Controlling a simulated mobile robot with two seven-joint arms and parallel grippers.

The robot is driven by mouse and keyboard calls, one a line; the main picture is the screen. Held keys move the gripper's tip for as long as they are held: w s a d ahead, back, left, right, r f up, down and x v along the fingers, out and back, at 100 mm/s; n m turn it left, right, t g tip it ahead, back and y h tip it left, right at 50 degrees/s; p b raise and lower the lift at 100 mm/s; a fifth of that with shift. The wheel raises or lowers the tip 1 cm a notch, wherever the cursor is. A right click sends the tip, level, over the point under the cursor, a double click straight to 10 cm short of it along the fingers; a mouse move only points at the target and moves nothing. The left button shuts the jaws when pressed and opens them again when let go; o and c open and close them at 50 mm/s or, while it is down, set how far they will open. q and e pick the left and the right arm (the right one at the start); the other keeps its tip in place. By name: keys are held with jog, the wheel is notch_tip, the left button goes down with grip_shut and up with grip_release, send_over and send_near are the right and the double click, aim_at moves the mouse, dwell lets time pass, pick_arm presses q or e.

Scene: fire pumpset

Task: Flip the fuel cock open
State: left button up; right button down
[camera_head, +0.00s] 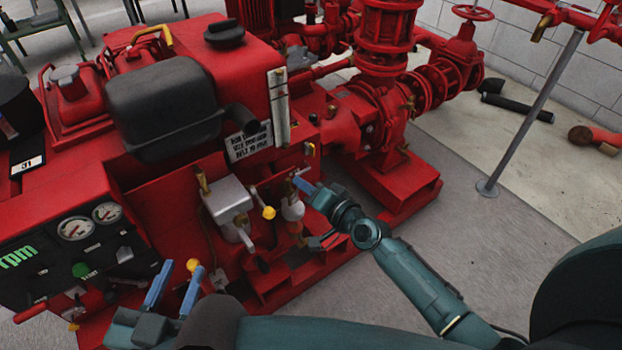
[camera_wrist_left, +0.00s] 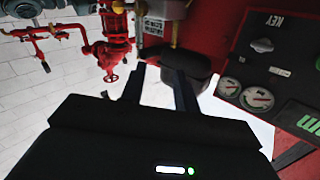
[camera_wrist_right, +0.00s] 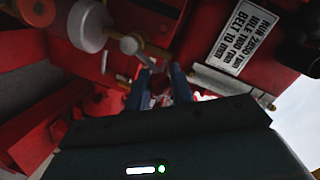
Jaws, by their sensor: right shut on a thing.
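The fuel cock (camera_head: 293,179) appears to be the small metal fitting above the white and orange filter bowl (camera_head: 292,209) on the red engine's side. My right gripper (camera_head: 304,186) is at this fitting, its blue fingers pointing left in the head view. In the right wrist view the fingers (camera_wrist_right: 159,86) are closed around a small reddish piece, probably the cock's lever. The metal fitting (camera_wrist_right: 131,44) shows just beyond them. The fingers hide most of the lever, so its angle is unclear. My left gripper (camera_head: 174,286) is open and empty, in front of the gauge panel.
The gauge panel (camera_head: 88,238) is at the lower left. The black muffler (camera_head: 165,100) is above. Red pump pipework (camera_head: 385,100) stands behind right.

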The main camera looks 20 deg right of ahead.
jog(key=shift+s+a+r+n+h+p, duration=0.2)
jog(key=shift+a+n+p, duration=0.1)
jog(key=shift+n+p, duration=0.25)
jog(key=shift+s+a+r+n+h+p, duration=0.15)
jog(key=shift+a+n+p, duration=0.1)
jog(key=shift+n+p, duration=0.3)
jog(key=shift+a+f+n+h+p, duration=0.1)
jog(key=shift+a+n+h+p, duration=0.25)
jog(key=shift+n+p, duration=0.5)
pick_arm(q)
jog(key=g, duration=0.1)
jog(key=s+a+n+g+y, duration=0.1)
jog(key=g, duration=0.1)
jog(key=shift+s+r+g+y, duration=0.1)
jog(key=shift+s+g+y, duration=0.05)
jog(key=shift+g+y, duration=0.15)
pick_arm(e)
jog(key=shift+a, duration=0.1)
pick_arm(q)
jog(key=shift+n, duration=0.3)
pick_arm(e)
jog(key=shift+f, duration=0.1)
jog(key=c, duration=1.3)
grip_release()
jog(key=shift+o, duration=0.2)
